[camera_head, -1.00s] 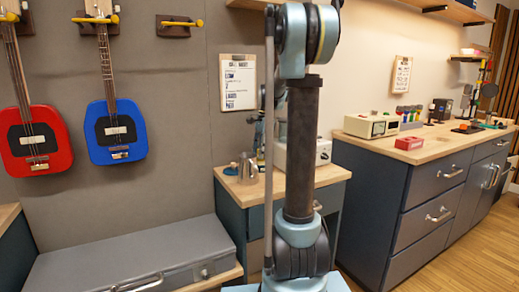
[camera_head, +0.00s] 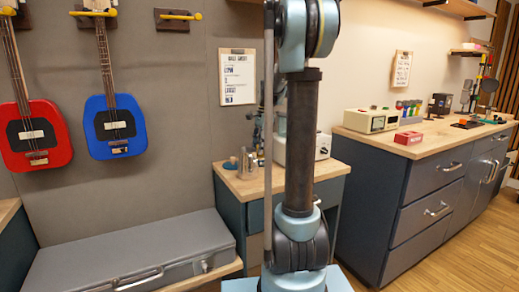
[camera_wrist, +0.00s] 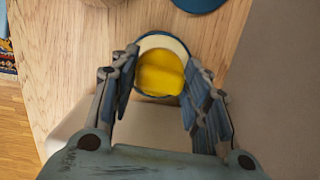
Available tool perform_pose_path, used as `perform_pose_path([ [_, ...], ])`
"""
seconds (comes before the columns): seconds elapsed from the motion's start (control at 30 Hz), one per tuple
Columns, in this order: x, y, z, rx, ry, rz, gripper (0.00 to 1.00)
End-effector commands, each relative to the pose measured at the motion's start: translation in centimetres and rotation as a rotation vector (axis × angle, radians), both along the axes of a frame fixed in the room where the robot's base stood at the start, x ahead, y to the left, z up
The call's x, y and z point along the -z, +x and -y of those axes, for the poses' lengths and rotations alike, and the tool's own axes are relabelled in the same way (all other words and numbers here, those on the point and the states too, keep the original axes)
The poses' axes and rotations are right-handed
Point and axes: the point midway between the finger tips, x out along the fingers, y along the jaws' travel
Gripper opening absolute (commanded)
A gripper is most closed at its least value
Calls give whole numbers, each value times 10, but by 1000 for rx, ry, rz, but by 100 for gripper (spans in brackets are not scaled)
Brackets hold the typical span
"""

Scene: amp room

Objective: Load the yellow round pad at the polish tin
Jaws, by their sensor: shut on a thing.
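In the wrist view my gripper (camera_wrist: 162,62) points down at a wooden top, its two fingers on either side of the yellow round pad (camera_wrist: 160,74). It is shut on the pad. The polish tin (camera_wrist: 150,40), round with a blue outside and a cream inside, shows around and behind the pad. I cannot tell whether pad and tin touch. A blue round lid-like piece (camera_wrist: 199,3) lies beyond, cut by the frame's top edge. In the head view my column hides the gripper and pad.
A small wooden-topped cabinet (camera_head: 335,168) holds a metal cup (camera_head: 246,163) and a pale box-like device (camera_head: 323,146), partly hidden by my column. A grey case (camera_head: 130,250) lies at lower left. A long counter (camera_head: 430,138) with several items stands at right, with open floor before it.

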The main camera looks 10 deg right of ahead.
Motion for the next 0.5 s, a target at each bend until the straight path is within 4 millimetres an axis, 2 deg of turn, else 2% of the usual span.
perform_pose_path([
  [0.5, 5, 0, -1, -2, 0, 0, 24],
])
